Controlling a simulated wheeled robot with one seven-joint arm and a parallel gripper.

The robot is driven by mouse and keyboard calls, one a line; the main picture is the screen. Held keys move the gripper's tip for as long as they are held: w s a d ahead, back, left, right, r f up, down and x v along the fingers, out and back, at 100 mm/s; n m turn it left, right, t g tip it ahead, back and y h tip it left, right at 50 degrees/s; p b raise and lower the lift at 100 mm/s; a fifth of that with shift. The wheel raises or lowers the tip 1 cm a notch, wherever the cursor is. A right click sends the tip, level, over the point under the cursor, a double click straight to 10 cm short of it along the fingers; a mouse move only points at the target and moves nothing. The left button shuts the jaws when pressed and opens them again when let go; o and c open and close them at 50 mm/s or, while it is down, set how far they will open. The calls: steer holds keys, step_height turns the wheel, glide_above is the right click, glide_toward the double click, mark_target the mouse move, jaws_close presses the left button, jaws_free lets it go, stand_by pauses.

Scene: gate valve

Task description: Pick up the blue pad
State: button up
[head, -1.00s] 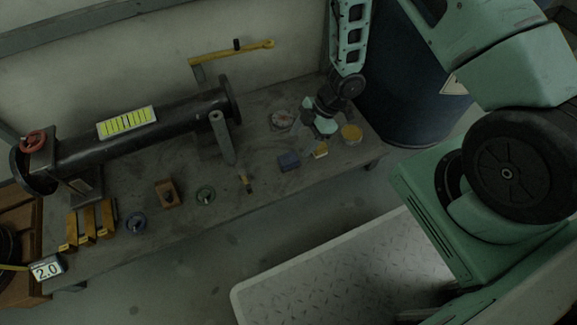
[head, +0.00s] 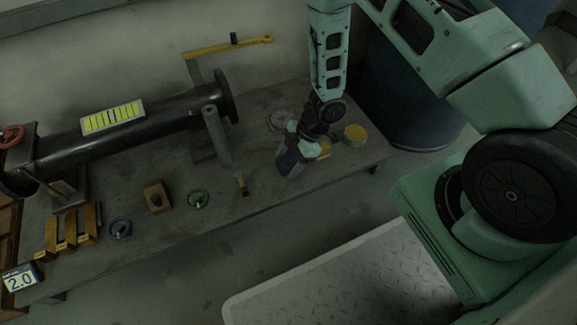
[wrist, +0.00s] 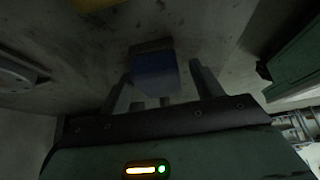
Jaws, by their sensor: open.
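The blue pad (wrist: 155,74) is a small dark blue block on the grey bench. In the wrist view it shows just beyond and between the two fingers of my gripper (wrist: 160,72), with a gap at each side. The gripper is open and nothing is held. In the head view my gripper (head: 295,150) is low over the bench at the pad (head: 287,163) and covers part of it. I cannot tell how high the fingertips are above the bench.
A yellow round tin (head: 355,134) stands to the right of the gripper, and a small yellow block (head: 325,149) lies close by. A black pipe (head: 150,125) runs behind.

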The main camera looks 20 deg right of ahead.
mark_target(289, 159)
steer(key=shift+c, duration=0.3)
steer(key=c, duration=1)
steer(key=shift+r, duration=0.15)
step_height(289, 159, up, 10)
steer(key=p, duration=0.6)
steer(key=shift+p, duration=0.4)
